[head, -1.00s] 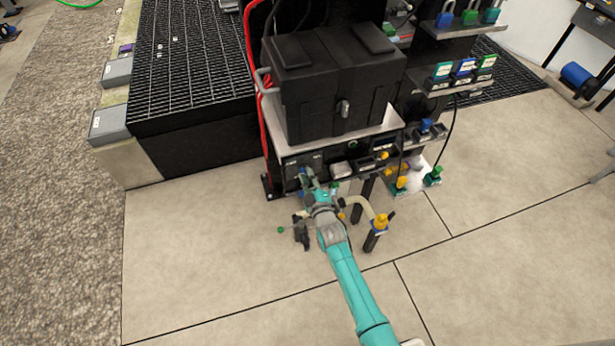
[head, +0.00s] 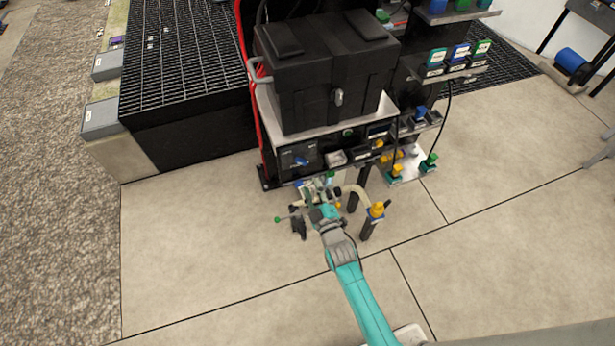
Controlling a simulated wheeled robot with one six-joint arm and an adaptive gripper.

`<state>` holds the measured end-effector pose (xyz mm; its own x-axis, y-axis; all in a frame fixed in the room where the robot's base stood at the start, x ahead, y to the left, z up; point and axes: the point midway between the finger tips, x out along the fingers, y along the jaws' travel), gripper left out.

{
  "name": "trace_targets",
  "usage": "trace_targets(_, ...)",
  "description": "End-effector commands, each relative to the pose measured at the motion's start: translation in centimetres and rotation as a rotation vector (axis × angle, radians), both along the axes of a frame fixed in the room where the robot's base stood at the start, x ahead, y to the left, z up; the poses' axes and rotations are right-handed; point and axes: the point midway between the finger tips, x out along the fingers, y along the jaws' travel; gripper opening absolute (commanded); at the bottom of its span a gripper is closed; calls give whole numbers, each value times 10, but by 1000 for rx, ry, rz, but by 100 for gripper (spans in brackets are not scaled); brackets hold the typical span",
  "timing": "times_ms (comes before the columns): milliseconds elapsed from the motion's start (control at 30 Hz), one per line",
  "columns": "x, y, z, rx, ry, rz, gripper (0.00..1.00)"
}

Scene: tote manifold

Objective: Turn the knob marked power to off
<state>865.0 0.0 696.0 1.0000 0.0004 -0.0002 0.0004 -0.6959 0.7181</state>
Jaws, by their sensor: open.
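A blue knob (head: 301,161) sits on a dark panel (head: 286,152) at the left of the unit's front, below the black tote. Small light marks show on the panel, but I cannot read them or tell which word the knob points to. My gripper (head: 318,185) is open, in front of and a little below the panel, apart from the knob. The gripper's fingers are small in this view and blend with the fittings around them.
The black tote (head: 312,85) stands on a metal shelf above the panel. A pale curved pipe with a yellow-topped valve (head: 376,210) stands close on the right of my gripper. A green-tipped lever (head: 278,219) is on the left.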

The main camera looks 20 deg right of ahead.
Motion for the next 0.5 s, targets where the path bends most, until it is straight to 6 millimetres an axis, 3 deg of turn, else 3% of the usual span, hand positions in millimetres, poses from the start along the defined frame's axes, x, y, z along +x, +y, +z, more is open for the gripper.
trace_targets(200, -23, 0, 0, 0, 0, 0, 41)
trace_targets(500, -28, 0, 0, 0, 0, 0, 41)
